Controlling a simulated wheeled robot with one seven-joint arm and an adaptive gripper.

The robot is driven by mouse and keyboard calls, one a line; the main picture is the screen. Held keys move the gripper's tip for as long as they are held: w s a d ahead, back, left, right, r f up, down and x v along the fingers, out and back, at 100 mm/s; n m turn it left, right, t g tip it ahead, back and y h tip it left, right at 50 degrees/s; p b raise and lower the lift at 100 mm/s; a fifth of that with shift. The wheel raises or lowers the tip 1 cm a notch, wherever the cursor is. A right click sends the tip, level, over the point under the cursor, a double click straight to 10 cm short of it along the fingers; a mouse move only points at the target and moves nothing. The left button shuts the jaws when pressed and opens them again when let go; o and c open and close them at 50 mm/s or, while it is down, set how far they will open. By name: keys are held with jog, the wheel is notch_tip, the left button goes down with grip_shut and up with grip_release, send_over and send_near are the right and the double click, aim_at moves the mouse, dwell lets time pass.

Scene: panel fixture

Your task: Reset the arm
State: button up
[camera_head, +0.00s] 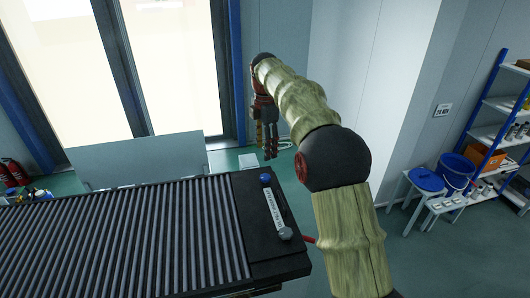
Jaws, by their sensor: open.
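My arm rises from the lower right and bends over toward the upper middle. My gripper (267,150) hangs down at its end, beyond the right end of the dark panel fixture (282,264). It is open and I see nothing between its fingers, which look small and dark here. The fixture has a ribbed dark surface and a smooth black end block. On that block lies a light labelled bar (274,211) with a blue knob (265,178) at its far end and a grey knob (285,233) at its near end. My gripper appears apart from them.
A blue bucket (456,171) and a blue lid (426,180) sit on low stools at the right, beside a blue-framed shelf (490,98). A white wall corner stands behind my arm. Red extinguishers (14,171) stand at the far left. Green floor is open at the lower right.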

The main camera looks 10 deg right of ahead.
jog(key=s+r+m+t, duration=0.1)
jog(key=s+r+m, duration=0.4)
jog(key=s, duration=0.5)
jog(key=s+r+m+t, duration=0.2)
jog(key=s+r+m, duration=0.25)
jog(key=s, duration=0.55)
jog(key=s+f+m+t, duration=0.1)
jog(key=s+f+m, duration=0.25)
jog(key=s, duration=0.45)
jog(key=s+f+m+t, duration=0.1)
jog(key=s+f+m, duration=0.25)
jog(key=s, duration=0.45)
jog(key=s+f+m+t, duration=0.1)
jog(key=s+f+m, duration=0.2)
jog(key=s+m, duration=0.35)
notch_tip(320, 180, down, 30)
jog(key=n+b, duration=0.2)
jog(key=b, duration=2.8)
jog(key=shift+s+r, duration=0.15)
jog(key=shift+s, duration=0.25)
jog(key=shift+c, duration=0.6)
